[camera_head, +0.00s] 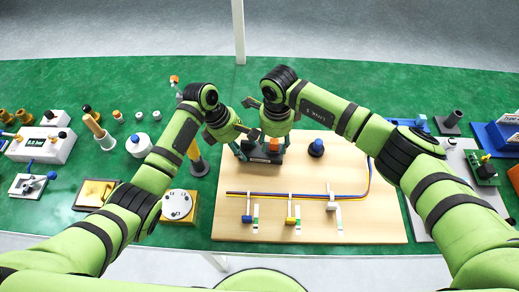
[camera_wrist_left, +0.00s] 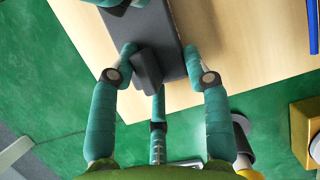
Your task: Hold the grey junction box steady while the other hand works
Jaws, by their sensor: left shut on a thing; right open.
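The dark grey junction box (camera_head: 262,156) sits at the back left of the wooden board, partly hidden under both hands. In the left wrist view the grey box (camera_wrist_left: 150,30) has a raised block on its near end. My left gripper (camera_head: 243,138) is shut on that end of the box; its teal fingers (camera_wrist_left: 159,62) stand on either side of the block. My right gripper (camera_head: 274,140) is open above the box, close to my left gripper. A small orange part (camera_head: 274,144) shows between the right fingers; whether they touch it I cannot tell.
The wooden board (camera_head: 350,215) carries coloured wires (camera_head: 290,194) held by several small clips. A dark blue round knob (camera_head: 316,148) stands right of the box. The board's front right is clear.

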